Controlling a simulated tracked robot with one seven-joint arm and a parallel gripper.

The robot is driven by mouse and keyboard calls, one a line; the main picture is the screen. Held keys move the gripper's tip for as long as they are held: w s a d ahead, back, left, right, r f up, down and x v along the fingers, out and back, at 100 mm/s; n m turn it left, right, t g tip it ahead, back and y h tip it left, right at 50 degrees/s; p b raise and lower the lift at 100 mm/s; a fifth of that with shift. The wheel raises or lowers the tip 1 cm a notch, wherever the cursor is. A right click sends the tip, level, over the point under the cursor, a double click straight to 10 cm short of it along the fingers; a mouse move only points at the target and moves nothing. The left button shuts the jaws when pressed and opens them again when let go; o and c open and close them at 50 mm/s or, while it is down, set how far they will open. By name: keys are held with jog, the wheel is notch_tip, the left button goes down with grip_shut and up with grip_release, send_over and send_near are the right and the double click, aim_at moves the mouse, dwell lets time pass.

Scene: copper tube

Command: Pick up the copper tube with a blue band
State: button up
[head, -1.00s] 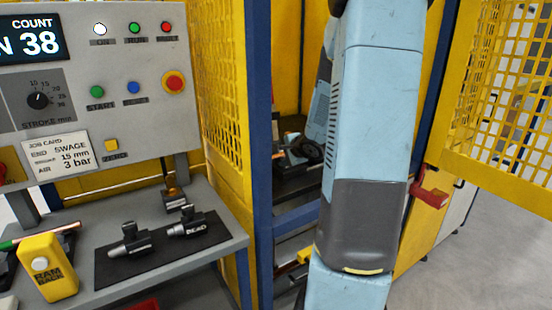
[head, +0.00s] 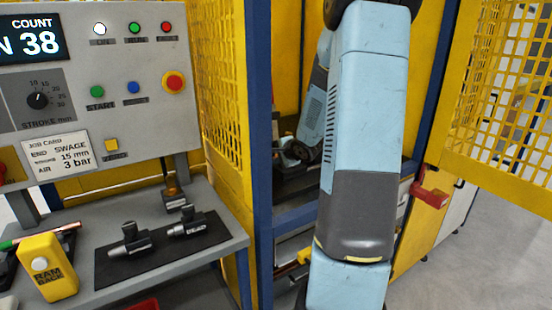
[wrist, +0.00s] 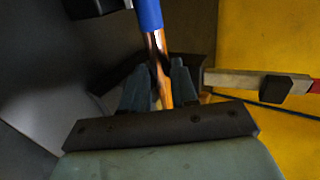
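In the wrist view, the copper tube with a blue band (wrist: 157,46) runs from the top edge down between the fingers of my gripper (wrist: 161,80). Its blue band (wrist: 147,14) is at the top, beyond the fingertips. Bare copper shows between the fingers, one on each side, close to the tube. I cannot tell whether they press on it. In the head view my arm reaches into the yellow-framed cell. The gripper's tips and this tube cannot be made out there.
A pale bar with a dark clamp and red end (wrist: 275,88) lies right of the fingers, near a yellow panel (wrist: 270,40). A blue post (head: 258,150) and yellow mesh (head: 215,80) flank my arm. A green-banded copper tube (head: 62,230) lies on the left bench.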

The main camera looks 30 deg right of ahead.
grip_shut()
